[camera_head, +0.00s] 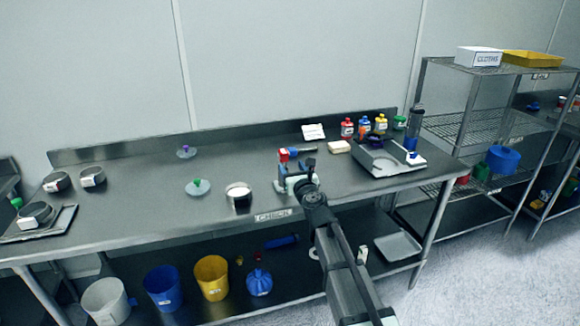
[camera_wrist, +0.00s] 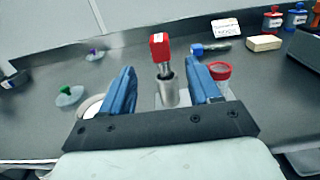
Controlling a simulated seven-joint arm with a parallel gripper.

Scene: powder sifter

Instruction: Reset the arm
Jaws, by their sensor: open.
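My gripper (camera_head: 291,172) is over the front part of the steel bench (camera_head: 140,190), near the CHECK label. In the wrist view its two blue fingers (camera_wrist: 160,70) stand apart with an empty gap between the tips. A tool with a red block-like top (camera_wrist: 160,46) stands upright in a small metal cup (camera_wrist: 169,90), seen between the fingers and apparently beyond them. The red top also shows in the head view (camera_head: 284,155). My arm hides part of the bench front.
A white-filled bowl (camera_head: 238,194) and a green-knobbed lid (camera_head: 199,187) are left of my gripper. A scale-like device (camera_head: 383,160) and several small bottles (camera_head: 364,127) are to the right. Dark round sieves (camera_head: 92,176) are at the far left. Buckets (camera_head: 211,277) stand on the lower shelf.

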